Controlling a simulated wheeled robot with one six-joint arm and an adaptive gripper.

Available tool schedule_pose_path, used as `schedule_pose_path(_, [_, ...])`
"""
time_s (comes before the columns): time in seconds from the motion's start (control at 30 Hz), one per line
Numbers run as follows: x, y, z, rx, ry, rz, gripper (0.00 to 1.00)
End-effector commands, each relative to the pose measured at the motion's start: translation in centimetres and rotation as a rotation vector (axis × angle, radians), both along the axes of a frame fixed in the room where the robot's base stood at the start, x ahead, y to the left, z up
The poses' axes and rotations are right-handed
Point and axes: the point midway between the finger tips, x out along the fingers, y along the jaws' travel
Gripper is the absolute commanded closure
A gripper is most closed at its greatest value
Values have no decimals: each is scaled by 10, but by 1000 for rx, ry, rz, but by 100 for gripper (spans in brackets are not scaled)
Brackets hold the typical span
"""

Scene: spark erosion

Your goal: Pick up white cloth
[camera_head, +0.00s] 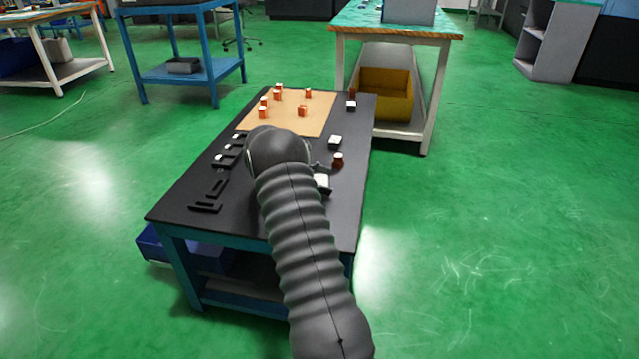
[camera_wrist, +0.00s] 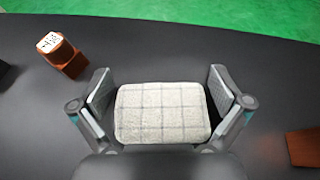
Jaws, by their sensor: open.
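The white cloth (camera_wrist: 162,114) is a folded, rounded rectangular pad with a thin grey check, lying on the black table. In the wrist view it lies between the two fingers of my gripper (camera_wrist: 161,90). The fingers are open, one on each side of the cloth, with narrow dark gaps showing. I cannot tell how far above the table the fingertips are. The near edge of the cloth is partly covered by my gripper's body. In the head view a white patch that looks like the cloth (camera_head: 322,181) shows beside my arm, which hides the rest.
A brown piece with a white top (camera_wrist: 57,46) stands left beyond the cloth; another brown block (camera_wrist: 303,147) lies right. The black table (camera_head: 185,200) also holds a tan mat (camera_head: 288,123) with several orange-white blocks, black holders on the left and white pieces near the right edge.

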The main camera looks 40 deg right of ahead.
Motion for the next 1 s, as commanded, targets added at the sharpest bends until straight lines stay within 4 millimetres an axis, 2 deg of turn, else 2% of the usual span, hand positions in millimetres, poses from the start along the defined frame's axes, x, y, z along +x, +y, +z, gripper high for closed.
schedule_pose_path(0.13, [0, 0, 0, 0, 0, 0, 3])
schedule_pose_path(0.3, [0, 0, 0, 0, 0, 0, 42])
schedule_pose_path(0.73, [0, 0, 4, 0, 0, -1, 42])
schedule_pose_path(1.0, [1, 0, 30, -1, -2, 0, 42])
